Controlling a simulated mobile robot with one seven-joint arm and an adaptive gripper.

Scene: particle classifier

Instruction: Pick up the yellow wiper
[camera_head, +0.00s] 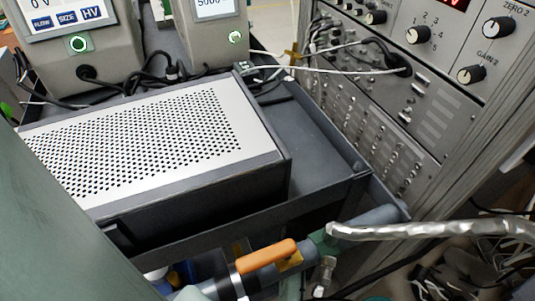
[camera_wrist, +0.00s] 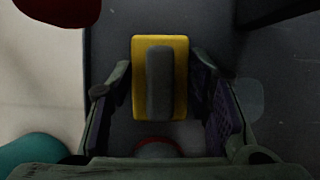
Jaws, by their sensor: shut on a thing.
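The yellow wiper (camera_wrist: 180,80) is in the middle of the wrist view, a yellow rectangular block with a dark grey bar along its middle. My gripper (camera_wrist: 160,66) has one finger on each side of it and is shut on it. The fingers hold it by its left and right sides. I cannot make out the wiper or my gripper in the head view.
The wrist view shows a dark surface (camera_wrist: 260,70) behind the wiper, a pale area at left, and dark red and teal shapes near the edges. In the head view, a perforated metal box (camera_head: 140,135), a pipe with an orange handle (camera_head: 266,256) and an instrument rack (camera_head: 385,130) crowd the space.

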